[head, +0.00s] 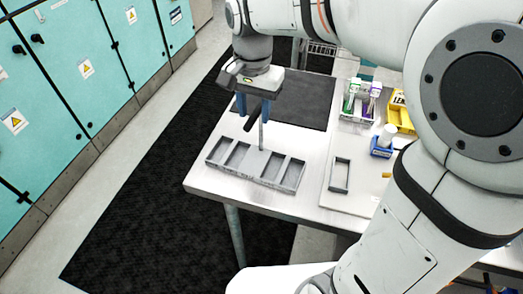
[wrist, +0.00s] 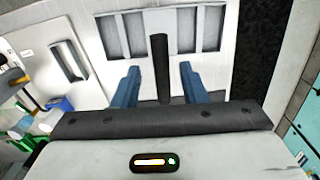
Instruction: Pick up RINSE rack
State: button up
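A grey rack (head: 254,164) with several open compartments lies on the white table, near its front left corner. No RINSE label is readable. My gripper (head: 254,112) points down above the rack. Its two blue fingers are apart in the wrist view (wrist: 158,78). The dark post (wrist: 160,62) stands between them with a gap on each side. The rack also shows beyond the fingers in the wrist view (wrist: 173,30).
A small grey tray (head: 329,176) lies right of the rack on a white board. Behind it are a tube holder (head: 358,100), a blue item (head: 381,149) and a yellow bin (head: 399,112). A dark mat (head: 300,98) lies behind the rack. Teal cabinets (head: 80,75) stand left across the floor.

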jog(key=shift+f, duration=1.35)
jog(key=shift+c, duration=0.6)
grip_shut()
